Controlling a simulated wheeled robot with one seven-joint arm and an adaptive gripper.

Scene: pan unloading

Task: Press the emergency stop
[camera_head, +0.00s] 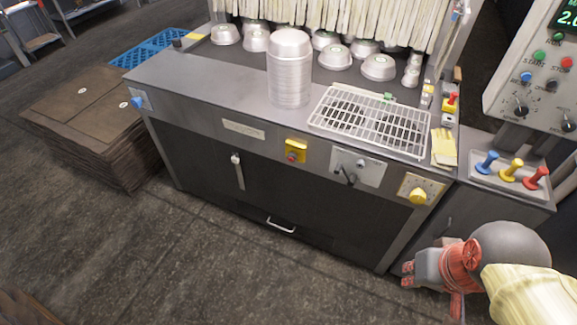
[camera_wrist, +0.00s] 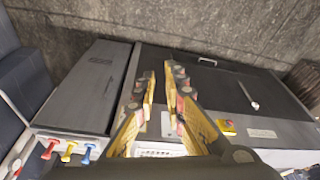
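A yellow box (camera_head: 297,145) with a red mushroom button (camera_head: 291,157) is on the front face of the machine, left of the lever plate. In the wrist view the yellow box (camera_wrist: 228,128) shows small, right of my fingers. My gripper (camera_wrist: 160,75) has its two fingers apart with nothing between them. In the head view my gripper is low at the right, in front of the machine and well apart from the yellow box. A separate red STOP button (camera_head: 566,62) is on the control panel at the upper right.
A stack of metal pans (camera_head: 290,68) and a white wire rack (camera_head: 370,122) stand on the machine's top. Blue, yellow and red levers (camera_head: 511,170) are at the right. A yellow knob (camera_head: 418,196) and a crank (camera_head: 349,173) project from the front. The floor ahead is clear.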

